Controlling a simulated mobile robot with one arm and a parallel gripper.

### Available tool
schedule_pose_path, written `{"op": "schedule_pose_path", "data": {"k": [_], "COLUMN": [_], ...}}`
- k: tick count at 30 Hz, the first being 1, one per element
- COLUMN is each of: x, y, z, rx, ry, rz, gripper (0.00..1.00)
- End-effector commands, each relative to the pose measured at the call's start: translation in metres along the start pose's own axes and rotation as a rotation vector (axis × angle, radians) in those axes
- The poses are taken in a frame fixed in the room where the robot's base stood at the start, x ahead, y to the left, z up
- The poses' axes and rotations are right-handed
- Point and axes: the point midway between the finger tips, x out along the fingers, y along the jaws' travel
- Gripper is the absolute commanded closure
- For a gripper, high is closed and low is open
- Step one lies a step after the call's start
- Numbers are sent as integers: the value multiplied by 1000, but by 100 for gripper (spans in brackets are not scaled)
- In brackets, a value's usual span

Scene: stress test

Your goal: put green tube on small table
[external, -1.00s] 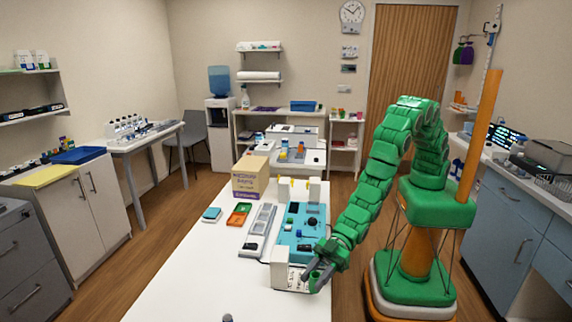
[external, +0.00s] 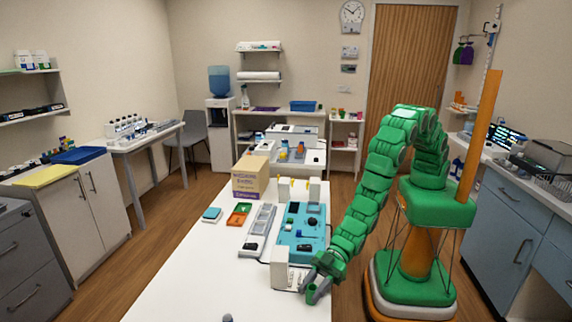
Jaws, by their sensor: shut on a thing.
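My gripper (external: 314,288) is over the near right edge of the long white table (external: 190,275), just right of a white upright block. Its grey fingers are shut on a small green thing, which appears to be the green tube. The fingers hide most of it, and its green is hard to tell from my green arm. Beyond the long table's far end, a small white table (external: 317,166) holds bottles and a white device. I cannot tell for sure that this is the task's small table.
The white block (external: 279,268) stands close to my gripper's left. A blue tray (external: 300,235) with small parts, a grey strip (external: 258,230) and a cardboard box (external: 250,178) lie farther along. The long table's near left part is mostly bare.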

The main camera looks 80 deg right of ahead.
Motion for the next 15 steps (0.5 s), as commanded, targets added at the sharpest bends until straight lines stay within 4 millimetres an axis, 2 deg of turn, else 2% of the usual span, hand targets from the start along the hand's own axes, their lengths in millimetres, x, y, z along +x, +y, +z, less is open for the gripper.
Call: {"op": "schedule_pose_path", "data": {"k": [1,6,15], "x": [0,0,0], "y": [0,0,0], "z": [0,0,0], "rx": [0,0,0], "ry": [0,0,0], "rz": [0,0,0], "gripper": [61,38,38]}}
